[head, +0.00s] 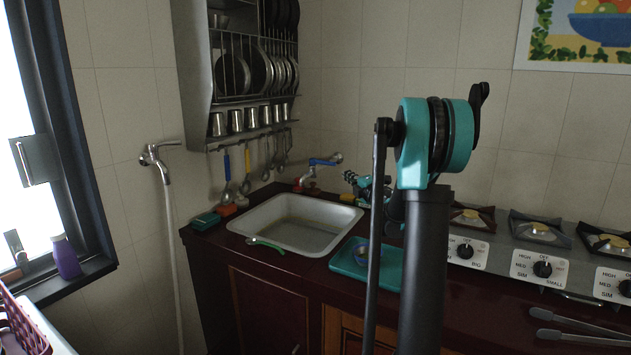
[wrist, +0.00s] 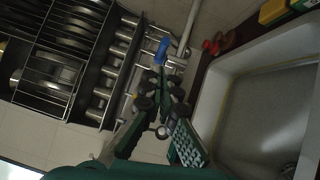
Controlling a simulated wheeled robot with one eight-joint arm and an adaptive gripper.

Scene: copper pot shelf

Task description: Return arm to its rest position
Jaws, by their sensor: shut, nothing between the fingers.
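My arm rises in the front of the head view and hides part of the counter behind it. My gripper (head: 366,184) shows in part just left of the arm, above the back right of the sink. In the wrist view my gripper (wrist: 163,88) is shut, with nothing between the fingers. It hangs beside the sink, and the blue tap handle (wrist: 163,50) appears just beyond its fingertips. I cannot tell how far apart they are.
A sink (head: 262,231) is set in the dark red counter (head: 250,259). A teal tray (head: 345,270) lies right of it. Gas stoves (head: 541,268) and tongs (head: 580,335) are further right. A metal dish rack (head: 240,98) hangs on the back wall. A window stands left.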

